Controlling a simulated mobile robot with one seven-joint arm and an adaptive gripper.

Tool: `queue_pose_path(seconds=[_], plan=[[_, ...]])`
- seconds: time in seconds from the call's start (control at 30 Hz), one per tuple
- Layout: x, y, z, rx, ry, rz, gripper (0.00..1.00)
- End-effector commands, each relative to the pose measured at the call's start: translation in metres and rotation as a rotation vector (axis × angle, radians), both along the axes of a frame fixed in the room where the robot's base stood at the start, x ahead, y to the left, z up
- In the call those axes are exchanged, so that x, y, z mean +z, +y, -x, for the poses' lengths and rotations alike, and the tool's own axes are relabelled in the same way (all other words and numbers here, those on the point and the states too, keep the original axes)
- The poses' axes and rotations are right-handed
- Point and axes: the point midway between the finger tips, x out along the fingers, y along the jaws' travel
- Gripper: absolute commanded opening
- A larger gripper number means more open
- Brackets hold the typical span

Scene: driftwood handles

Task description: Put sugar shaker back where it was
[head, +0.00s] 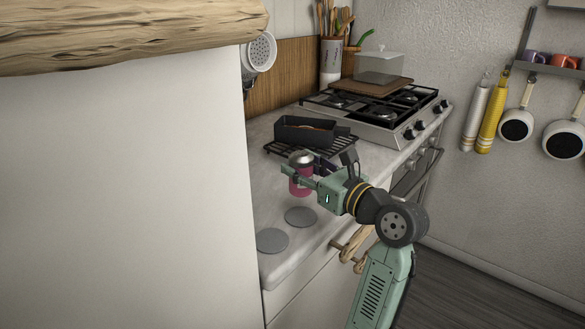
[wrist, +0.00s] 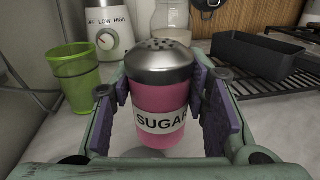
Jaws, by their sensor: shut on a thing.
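The sugar shaker (wrist: 159,95) is pink with a metal perforated top and a white label reading SUGAR. It stands upright between my gripper's (wrist: 160,108) purple finger pads in the wrist view. In the head view the shaker (head: 300,183) is held by my gripper (head: 304,174) over the counter. Two grey round discs (head: 300,217) and (head: 272,240) lie on the counter nearer the front. Whether the shaker's base touches the counter is hard to tell.
A black loaf pan (head: 305,131) sits on a black rack (head: 338,147) just behind the gripper. The wrist view shows a green cup (wrist: 75,76) and a blender base (wrist: 105,28) at left, and a glass jar (wrist: 172,20) behind. The counter front (head: 290,262) is clear.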

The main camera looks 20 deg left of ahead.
Motion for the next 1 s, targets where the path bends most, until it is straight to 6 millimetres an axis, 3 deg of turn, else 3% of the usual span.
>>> queue_pose_path(seconds=[0.1,0.3,0.47,0.7,1.0], plan=[[0.000,0.020,-0.024,0.003,0.001,0.000,0.11],[-0.004,0.036,-0.047,0.000,0.000,0.000,0.11],[-0.012,0.038,-0.050,-0.001,0.000,0.001,0.11],[-0.040,0.038,-0.049,-0.001,0.000,0.001,0.11],[-0.042,0.038,-0.049,-0.001,-0.001,0.001,0.11]])
